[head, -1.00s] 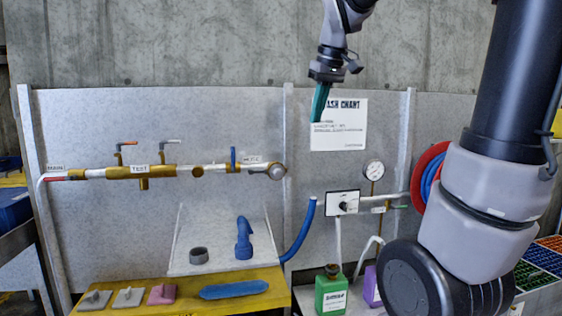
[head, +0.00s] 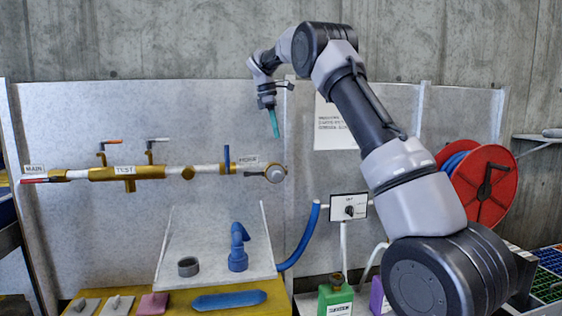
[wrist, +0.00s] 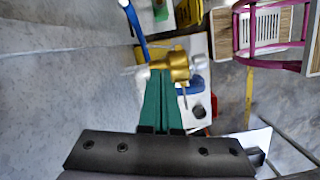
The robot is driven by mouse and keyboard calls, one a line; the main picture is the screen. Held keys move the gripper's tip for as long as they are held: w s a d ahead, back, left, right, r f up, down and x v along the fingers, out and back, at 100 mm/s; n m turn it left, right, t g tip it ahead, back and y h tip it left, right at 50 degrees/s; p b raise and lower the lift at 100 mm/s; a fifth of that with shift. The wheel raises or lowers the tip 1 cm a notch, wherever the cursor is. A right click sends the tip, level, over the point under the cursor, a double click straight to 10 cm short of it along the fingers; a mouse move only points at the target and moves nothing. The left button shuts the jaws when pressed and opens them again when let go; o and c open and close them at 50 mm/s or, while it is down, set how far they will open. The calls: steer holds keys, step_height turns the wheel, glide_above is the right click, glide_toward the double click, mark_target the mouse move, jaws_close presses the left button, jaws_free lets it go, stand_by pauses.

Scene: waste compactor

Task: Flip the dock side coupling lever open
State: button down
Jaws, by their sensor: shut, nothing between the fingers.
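The pipe along the back panel ends at the right in a round grey coupling (head: 275,173).
A blue valve handle (head: 227,157) stands upright left of the coupling. A blue hose (head: 302,240) and a switch box (head: 349,207) are to the right and below. A red hose reel (head: 487,187) is further right.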

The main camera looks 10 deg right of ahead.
steer(key=shift+w+a+f+n, duration=0.2)
steer(key=shift+w+f, duration=0.25)
steer(key=shift+w, duration=0.15)
steer(key=shift+w+a+f+n, duration=0.2)
steer(key=shift+w+f, duration=0.25)
steer(key=shift+w, duration=0.15)
steer(key=x, duration=1)
steer(key=shift+d, duration=0.15)
